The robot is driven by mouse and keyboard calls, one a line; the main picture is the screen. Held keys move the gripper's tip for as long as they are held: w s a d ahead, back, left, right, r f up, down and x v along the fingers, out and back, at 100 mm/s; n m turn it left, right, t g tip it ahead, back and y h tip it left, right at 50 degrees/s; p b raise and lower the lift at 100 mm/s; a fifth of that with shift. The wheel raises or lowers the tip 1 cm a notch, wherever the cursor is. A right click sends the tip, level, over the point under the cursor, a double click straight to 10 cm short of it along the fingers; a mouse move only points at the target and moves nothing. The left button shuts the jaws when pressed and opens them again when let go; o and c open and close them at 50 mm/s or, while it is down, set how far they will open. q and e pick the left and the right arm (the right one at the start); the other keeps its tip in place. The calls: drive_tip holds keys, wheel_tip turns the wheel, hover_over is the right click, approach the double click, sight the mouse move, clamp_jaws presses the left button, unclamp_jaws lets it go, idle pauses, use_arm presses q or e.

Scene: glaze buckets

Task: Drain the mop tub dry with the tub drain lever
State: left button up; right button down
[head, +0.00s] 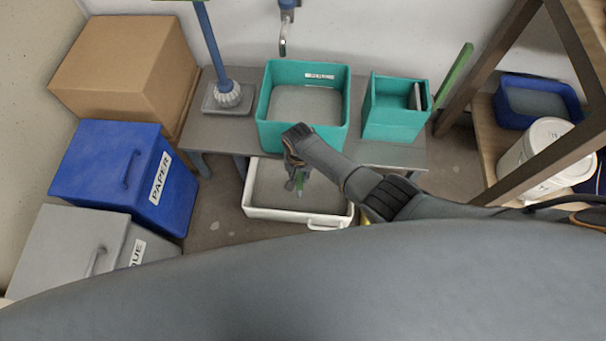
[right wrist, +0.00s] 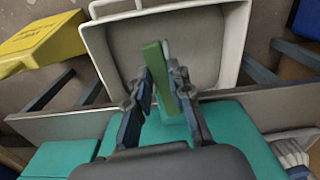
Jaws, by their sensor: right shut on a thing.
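A teal tub (head: 333,133) with a small white label stands on the grey bench. Its inside shows a flat grey surface; I cannot tell whether that is liquid or the bottom. My right gripper (head: 297,183) reaches down in front of the tub. In the right wrist view my right gripper (right wrist: 162,92) is shut on a green lever (right wrist: 155,65) at the tub's front. The lever also shows below the fingers in the head view (head: 300,185). A white basin (head: 285,214) with a grey inside sits below, under the bench front. My left gripper is out of view.
A smaller teal box (head: 390,125) stands right of the tub, and a mop (head: 228,95) stands at left on the bench (head: 390,153). Blue (head: 105,165) and grey bins line the left. A wooden shelf with a white bucket (head: 530,155) is at right. A yellow object (right wrist: 40,45) is beside the basin.

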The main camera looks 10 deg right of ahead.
sight(298, 178)
drive_tip(key=shift+a+m, duration=0.2)
drive_tip(key=shift+m, duration=0.2)
drive_tip(key=shift+w, duration=0.1)
drive_tip(key=c, duration=1.2)
unclamp_jaws()
drive_tip(key=shift+r, duration=0.1)
wheel_tip(298, 178, up, 12)
